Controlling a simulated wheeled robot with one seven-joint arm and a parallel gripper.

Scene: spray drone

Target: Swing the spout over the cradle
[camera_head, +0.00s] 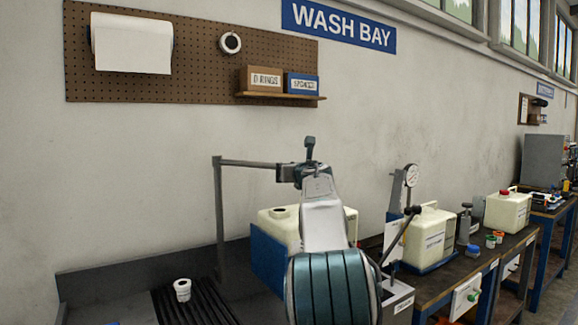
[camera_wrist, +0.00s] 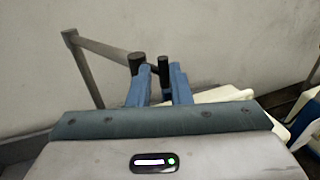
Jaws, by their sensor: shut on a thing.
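The spout (camera_head: 250,163) is a grey pipe on an upright post, reaching right to a dark end at my gripper (camera_head: 308,168). In the wrist view the spout (camera_wrist: 100,47) comes in from the left, and the blue fingers of my gripper (camera_wrist: 163,88) are closed around its short dark handle (camera_wrist: 164,70). The blue cradle (camera_head: 268,262) stands behind my arm with a cream canister (camera_head: 279,224) in it. The canister's dark mouth is left of my gripper and below the pipe. My arm hides the cradle's right part.
A gauge on a stand (camera_head: 411,176) and another canister (camera_head: 430,236) are to the right. A pegboard (camera_head: 200,62) hangs on the wall above.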

